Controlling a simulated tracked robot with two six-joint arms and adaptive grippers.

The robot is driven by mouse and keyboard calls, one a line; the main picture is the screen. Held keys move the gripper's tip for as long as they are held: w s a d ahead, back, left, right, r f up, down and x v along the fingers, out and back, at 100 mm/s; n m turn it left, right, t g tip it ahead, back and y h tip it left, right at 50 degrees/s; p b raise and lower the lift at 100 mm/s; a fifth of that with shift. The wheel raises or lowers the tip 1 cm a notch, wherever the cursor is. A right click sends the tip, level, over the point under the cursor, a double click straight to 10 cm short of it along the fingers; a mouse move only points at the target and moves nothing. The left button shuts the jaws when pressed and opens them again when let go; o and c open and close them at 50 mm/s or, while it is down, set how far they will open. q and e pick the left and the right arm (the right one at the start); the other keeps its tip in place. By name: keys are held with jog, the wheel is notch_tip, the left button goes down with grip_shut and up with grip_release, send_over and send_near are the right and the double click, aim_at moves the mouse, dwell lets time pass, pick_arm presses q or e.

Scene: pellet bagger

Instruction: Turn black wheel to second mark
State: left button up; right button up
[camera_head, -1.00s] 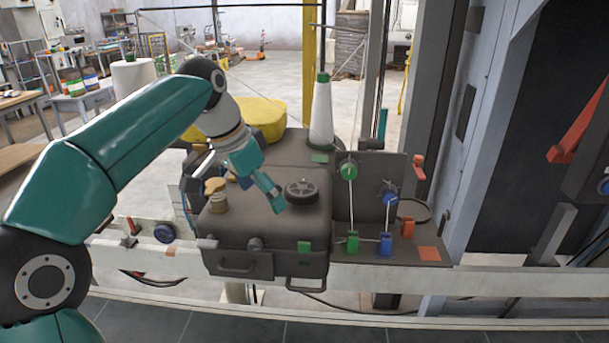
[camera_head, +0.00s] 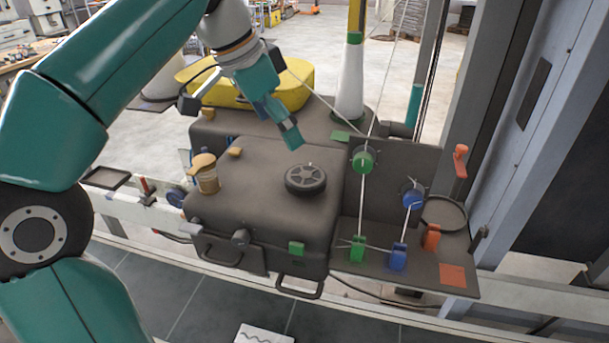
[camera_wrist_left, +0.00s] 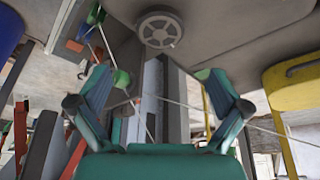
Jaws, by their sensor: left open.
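The black wheel (camera_head: 306,179) lies flat on top of the dark grey machine housing (camera_head: 262,215). It has spokes and a small pale spot at its far rim. In the left wrist view the wheel (camera_wrist_left: 160,29) is at the top centre, beyond the fingertips. My left gripper (camera_head: 290,138) is above and behind the wheel, apart from it. In the left wrist view its two fingers (camera_wrist_left: 157,85) stand wide apart with nothing between them. I cannot make out any numbered marks around the wheel. My right gripper is not in view.
To the right is a panel with a green pulley (camera_head: 363,160), a blue pulley (camera_head: 413,197) and taut cords. A white cone (camera_head: 349,85) and a yellow part (camera_head: 285,85) are behind.

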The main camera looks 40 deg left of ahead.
aim_at(304, 175)
pick_arm(q)
jog(key=b+x, duration=0.1)
jog(key=x, duration=1)
jog(key=shift+w+f, duration=0.1)
jog(key=shift+f, duration=0.25)
jog(key=c, duration=1)
jog(key=shift+m, duration=0.3)
